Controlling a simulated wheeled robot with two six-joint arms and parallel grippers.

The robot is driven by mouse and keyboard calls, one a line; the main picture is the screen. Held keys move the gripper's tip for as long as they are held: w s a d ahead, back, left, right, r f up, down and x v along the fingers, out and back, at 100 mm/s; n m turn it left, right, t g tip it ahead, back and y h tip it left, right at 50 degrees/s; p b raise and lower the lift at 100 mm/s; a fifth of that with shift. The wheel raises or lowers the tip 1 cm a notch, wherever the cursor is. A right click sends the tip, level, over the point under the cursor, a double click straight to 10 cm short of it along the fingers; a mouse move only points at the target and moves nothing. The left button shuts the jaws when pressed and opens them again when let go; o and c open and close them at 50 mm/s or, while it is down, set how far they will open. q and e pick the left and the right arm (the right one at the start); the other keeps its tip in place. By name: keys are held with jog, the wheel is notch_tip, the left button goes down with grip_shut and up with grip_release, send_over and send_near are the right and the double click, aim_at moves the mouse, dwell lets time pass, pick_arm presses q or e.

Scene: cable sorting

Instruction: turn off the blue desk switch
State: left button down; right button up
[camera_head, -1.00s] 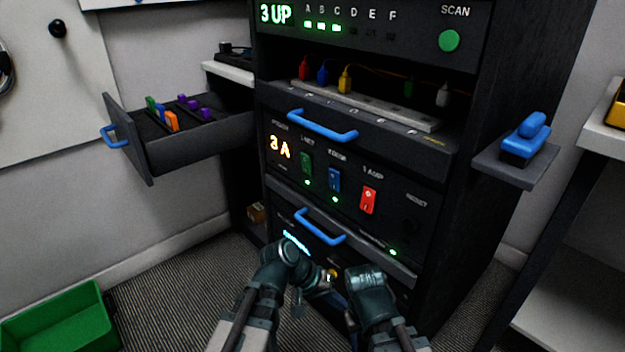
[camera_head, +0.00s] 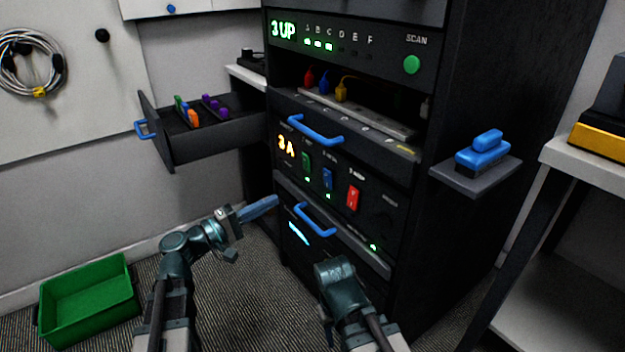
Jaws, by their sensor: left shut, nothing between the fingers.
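The blue desk switch (camera_head: 327,179) is on the dark cabinet's middle panel, between a green switch (camera_head: 306,162) and a red switch (camera_head: 352,197). A small green light shows just below it. My left gripper (camera_head: 262,207) is shut and empty, its blue fingers pointing right toward the cabinet. It is below and left of the switch in the picture, apart from it. My right arm's wrist (camera_head: 335,283) is low in front of the cabinet; its fingers are hidden.
Blue handles (camera_head: 316,130) and (camera_head: 315,219) stick out above and below the switch panel. An open drawer (camera_head: 215,140) with coloured pieces juts out at left. A green bin (camera_head: 90,303) stands on the floor. A side shelf (camera_head: 452,180) holds a blue object (camera_head: 482,156).

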aim_at(325, 173)
pick_arm(q)
jog(key=p+x, duration=0.1)
jog(key=x, duration=1.3)
jog(key=shift+p, duration=0.35)
jog(key=shift+d, duration=0.1)
jog(key=shift+w+d+r, duration=0.15)
jog(key=shift+r, duration=0.05)
